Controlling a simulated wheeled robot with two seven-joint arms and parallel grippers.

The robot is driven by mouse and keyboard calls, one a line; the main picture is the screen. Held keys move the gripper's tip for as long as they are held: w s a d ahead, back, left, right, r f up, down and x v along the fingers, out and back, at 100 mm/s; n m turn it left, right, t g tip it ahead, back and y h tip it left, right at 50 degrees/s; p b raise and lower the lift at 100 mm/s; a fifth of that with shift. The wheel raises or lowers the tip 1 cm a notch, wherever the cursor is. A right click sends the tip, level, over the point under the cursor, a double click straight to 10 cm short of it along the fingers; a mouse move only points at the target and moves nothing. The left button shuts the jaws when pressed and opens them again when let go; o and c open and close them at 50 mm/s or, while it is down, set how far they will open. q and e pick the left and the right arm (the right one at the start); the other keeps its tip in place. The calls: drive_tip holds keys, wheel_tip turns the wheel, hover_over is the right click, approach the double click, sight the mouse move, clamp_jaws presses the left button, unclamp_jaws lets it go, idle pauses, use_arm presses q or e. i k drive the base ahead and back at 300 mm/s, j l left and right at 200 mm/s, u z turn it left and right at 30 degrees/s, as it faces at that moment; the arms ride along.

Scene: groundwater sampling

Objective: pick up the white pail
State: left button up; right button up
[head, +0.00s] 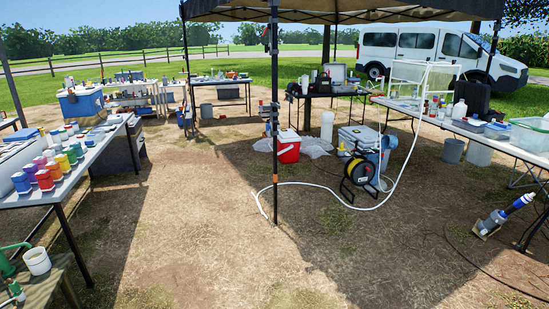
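A small white pail (37,261) stands upright at the lower left, on a low bench (45,288) beside a green pump-like fixture (8,262). Its open top faces up. A larger whitish bucket (479,153) stands on the ground under the right table, next to a grey bucket (452,151). I cannot tell from this view which one is the white pail of the task. Neither of my grippers shows in the head view.
A left table (95,160) holds several coloured bottles. A canopy pole (274,110) stands mid-view, near a red cooler (288,147), a cable reel (360,171) and a looping white hose (330,191). A right table (500,138) is loaded. Open dirt lies between.

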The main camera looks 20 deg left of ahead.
sight(38, 261)
drive_tip(key=i+j+u, duration=0.25)
drive_tip(key=i+u, duration=0.15)
drive_tip(key=i+j+u, duration=0.1)
drive_tip(key=i+u, duration=0.65)
drive_tip(key=i, duration=0.15)
drive_tip(key=i+l+u, duration=0.35)
drive_tip(key=i+j+u, duration=0.15)
drive_tip(key=i, duration=0.3)
drive_tip(key=i+j+u, duration=0.15)
drive_tip(key=i, duration=0.3)
drive_tip(key=i+j+u, duration=0.15)
drive_tip(key=i, duration=0.3)
drive_tip(key=j, duration=0.1)
